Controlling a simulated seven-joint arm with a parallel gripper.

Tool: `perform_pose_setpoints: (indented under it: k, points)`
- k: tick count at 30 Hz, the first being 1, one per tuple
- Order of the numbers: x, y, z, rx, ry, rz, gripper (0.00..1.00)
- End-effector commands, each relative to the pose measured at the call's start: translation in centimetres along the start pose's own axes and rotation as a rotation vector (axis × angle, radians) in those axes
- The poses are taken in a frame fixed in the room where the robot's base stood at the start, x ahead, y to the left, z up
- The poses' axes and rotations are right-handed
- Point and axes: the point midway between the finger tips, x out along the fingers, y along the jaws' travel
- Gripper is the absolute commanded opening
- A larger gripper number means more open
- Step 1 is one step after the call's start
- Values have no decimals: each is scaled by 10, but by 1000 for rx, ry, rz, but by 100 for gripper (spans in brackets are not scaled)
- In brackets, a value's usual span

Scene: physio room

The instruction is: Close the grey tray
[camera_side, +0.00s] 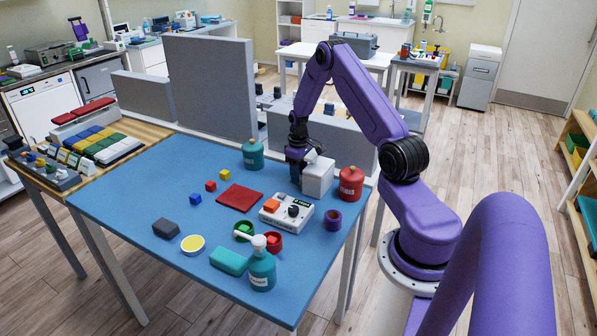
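A small light grey-white box (318,178) stands near the far right edge of the blue table. My gripper (297,166) points down at the left side of this box, very close to it. Whether it touches the box cannot be told. A small grey part shows beside the fingers at the box's left side, perhaps the grey tray, but it is largely hidden by my gripper. How far it stands out cannot be seen. My fingers are dark and too small to show whether they are open or shut.
Near the box are a red jar (350,184), a teal jar (253,154), a purple cup (332,219) and a device with knobs (287,212). A red mat (240,197) and small cubes lie to the left. A teal pump bottle (262,268) stands in front. The blue table (130,195) is clear at left.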

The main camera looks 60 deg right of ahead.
Motion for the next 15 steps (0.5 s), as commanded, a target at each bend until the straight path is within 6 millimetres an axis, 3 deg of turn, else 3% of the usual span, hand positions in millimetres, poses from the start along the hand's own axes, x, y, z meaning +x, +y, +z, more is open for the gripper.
perform_pose_setpoints:
  k: [7,15]
  points:
    - [-15,0,-2,-1,4,2,47]
    - [-68,0,-2,-1,7,4,47]
